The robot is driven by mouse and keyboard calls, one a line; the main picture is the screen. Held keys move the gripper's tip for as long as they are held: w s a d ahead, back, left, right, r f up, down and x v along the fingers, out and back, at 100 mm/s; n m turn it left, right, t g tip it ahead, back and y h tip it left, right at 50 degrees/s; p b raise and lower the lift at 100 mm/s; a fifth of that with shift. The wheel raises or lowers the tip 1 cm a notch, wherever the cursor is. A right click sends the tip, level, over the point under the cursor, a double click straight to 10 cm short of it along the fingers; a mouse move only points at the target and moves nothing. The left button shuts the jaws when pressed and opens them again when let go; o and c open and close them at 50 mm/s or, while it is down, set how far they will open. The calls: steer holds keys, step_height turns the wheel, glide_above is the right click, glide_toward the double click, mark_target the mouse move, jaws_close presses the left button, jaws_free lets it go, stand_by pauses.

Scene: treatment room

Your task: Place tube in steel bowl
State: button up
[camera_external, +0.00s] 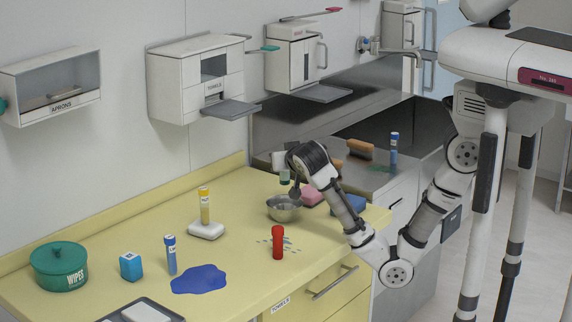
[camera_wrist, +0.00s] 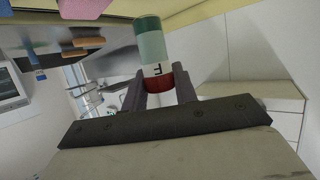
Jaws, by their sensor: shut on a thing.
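The held tube (camera_wrist: 152,45) shows in the wrist view with a dark green end, a pale green body, a white label with a dark letter and a red end. My gripper (camera_wrist: 158,80) is shut on it near the red end. In the external view, my gripper (camera_external: 292,184) is over the counter and the tube's green part (camera_external: 284,177) shows beside it. The steel bowl (camera_external: 284,213) stands on the yellow counter just below them in the picture. The exact gap is hard to tell. The bowl does not show in the wrist view.
On the counter (camera_external: 130,222) stand a red tube (camera_external: 277,243), a blue tube (camera_external: 170,256), a yellow tube (camera_external: 204,206) on a white base, a blue box (camera_external: 131,267) and a green wipes tub (camera_external: 60,268). A pink sponge (camera_external: 312,196) and a blue sponge (camera_external: 350,204) lie right of the bowl.

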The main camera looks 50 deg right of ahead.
steer(key=shift+f+b, duration=2.15)
steer(key=shift+f, duration=1.5)
steer(key=o, duration=1)
steer(key=shift+o, duration=0.2)
steer(key=shift+r, duration=0.15)
step_height(320, 180, up, 7)
steer(key=p, duration=0.4)
